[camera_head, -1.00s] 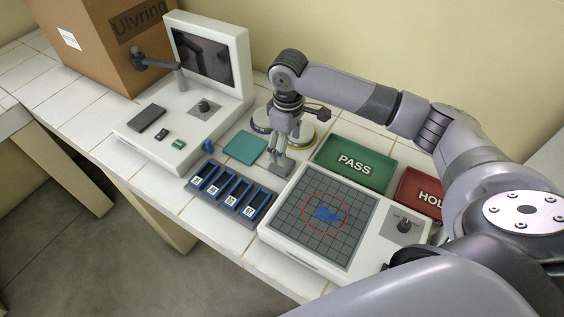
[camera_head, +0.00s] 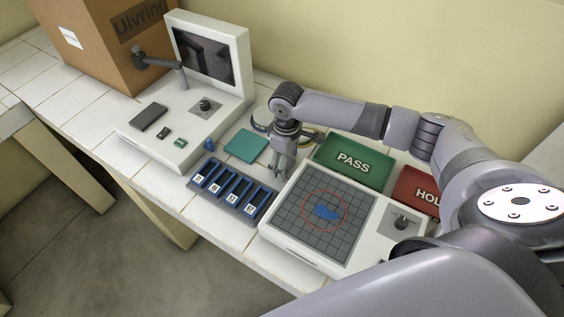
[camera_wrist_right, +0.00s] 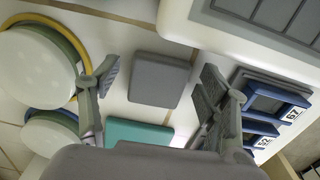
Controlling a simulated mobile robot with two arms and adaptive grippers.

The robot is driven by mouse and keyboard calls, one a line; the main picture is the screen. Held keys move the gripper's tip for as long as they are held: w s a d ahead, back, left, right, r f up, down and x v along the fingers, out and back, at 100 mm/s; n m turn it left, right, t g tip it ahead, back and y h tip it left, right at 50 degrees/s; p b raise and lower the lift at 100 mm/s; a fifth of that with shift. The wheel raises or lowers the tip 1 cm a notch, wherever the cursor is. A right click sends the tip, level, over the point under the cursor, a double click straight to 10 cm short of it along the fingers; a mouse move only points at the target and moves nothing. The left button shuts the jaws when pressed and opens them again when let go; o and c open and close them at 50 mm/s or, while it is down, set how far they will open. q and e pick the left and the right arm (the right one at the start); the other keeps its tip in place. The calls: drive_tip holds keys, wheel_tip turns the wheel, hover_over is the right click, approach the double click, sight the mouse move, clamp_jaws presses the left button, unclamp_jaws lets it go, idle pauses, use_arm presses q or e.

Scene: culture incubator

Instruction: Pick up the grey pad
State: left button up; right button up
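The grey pad (camera_wrist_right: 160,80) is a flat rounded square lying on the white tiled bench in the right wrist view. My right gripper (camera_head: 279,174) is open and low over it, pointing down. In the wrist view its two fingers stand on either side of the pad, with gaps between them and its edges. In the head view the gripper mostly hides the pad. My left gripper is in neither view.
A teal pad (camera_head: 246,146) and a rack with blue slots (camera_head: 232,194) lie left of the gripper. A gridded device (camera_head: 318,256) is close on the right. Behind are round dishes (camera_wrist_right: 36,72) and a green PASS tray (camera_head: 353,162).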

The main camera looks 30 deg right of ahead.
drive_tip(key=c, duration=0.8)
drive_tip(key=shift+o, duration=0.2)
drive_tip(key=shift+r, duration=0.1)
wheel_tip(320, 180, up, 20)
drive_tip(key=b, duration=0.2)
drive_tip(key=o, duration=0.3)
drive_tip(key=c, duration=0.5)
